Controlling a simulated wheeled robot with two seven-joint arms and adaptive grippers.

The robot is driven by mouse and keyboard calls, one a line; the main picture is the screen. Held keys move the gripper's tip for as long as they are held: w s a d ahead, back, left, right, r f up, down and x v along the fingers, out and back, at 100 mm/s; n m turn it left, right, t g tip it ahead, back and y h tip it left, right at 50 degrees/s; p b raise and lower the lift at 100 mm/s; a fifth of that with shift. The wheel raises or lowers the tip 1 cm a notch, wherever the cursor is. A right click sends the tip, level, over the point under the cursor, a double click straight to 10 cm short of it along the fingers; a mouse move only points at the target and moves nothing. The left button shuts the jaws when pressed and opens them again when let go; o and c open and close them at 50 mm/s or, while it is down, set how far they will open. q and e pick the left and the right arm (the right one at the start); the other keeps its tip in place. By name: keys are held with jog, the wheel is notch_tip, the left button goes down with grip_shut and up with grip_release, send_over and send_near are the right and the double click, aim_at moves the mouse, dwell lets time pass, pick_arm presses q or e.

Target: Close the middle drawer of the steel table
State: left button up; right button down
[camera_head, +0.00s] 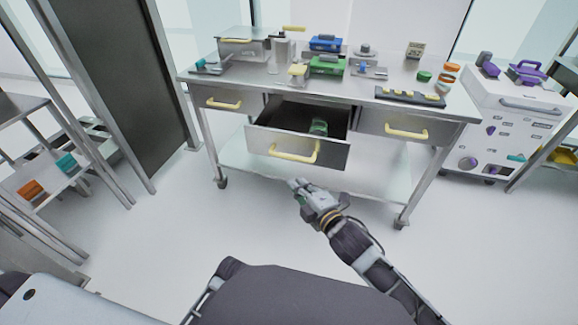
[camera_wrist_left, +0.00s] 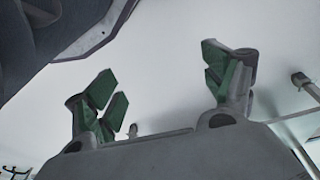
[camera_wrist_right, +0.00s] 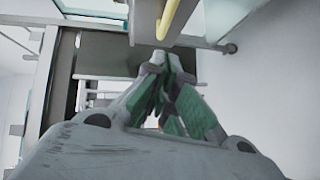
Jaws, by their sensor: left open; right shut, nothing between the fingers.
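The steel table (camera_head: 360,87) stands ahead with its middle drawer (camera_head: 262,137) pulled out. The drawer has a yellow handle (camera_head: 294,155) and a green object (camera_head: 319,127) inside. My right gripper (camera_head: 297,186) is shut and empty, below and in front of the drawer front, apart from it. In the right wrist view, my right gripper's fingers (camera_wrist_right: 160,62) are together, and the yellow handle (camera_wrist_right: 172,14) shows just beyond them at the top. My left gripper (camera_wrist_left: 165,85) is open and empty in the left wrist view, over pale floor; it is not in the head view.
The left drawer (camera_head: 224,100) and right drawer (camera_head: 405,127) are shut. Tools and cases, including a blue case (camera_head: 326,43), stand on the tabletop. A white cabinet (camera_head: 515,125) stands at the right and a shelf rack (camera_head: 62,172) at the left. The floor before the table is clear.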

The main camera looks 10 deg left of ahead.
aim_at(282, 157)
pick_arm(q)
jog(key=shift+t+h, duration=0.3)
jog(key=shift+t, duration=0.1)
jog(key=r+b, duration=0.1)
jog(key=r, duration=0.1)
jog(key=d+r+b, duration=0.1)
jog(key=r, duration=0.1)
jog(key=shift+w+b, duration=0.2)
jog(key=shift+b, duration=0.2)
pick_arm(e)
jog(key=w+a+f, duration=0.2)
jog(key=w+a, duration=0.3)
jog(key=w, duration=0.4)
jog(key=shift+w, duration=0.3)
pick_arm(q)
jog(key=shift+s+f, duration=0.1)
pick_arm(e)
jog(key=shift+a, duration=0.1)
jog(key=shift+r, duration=0.1)
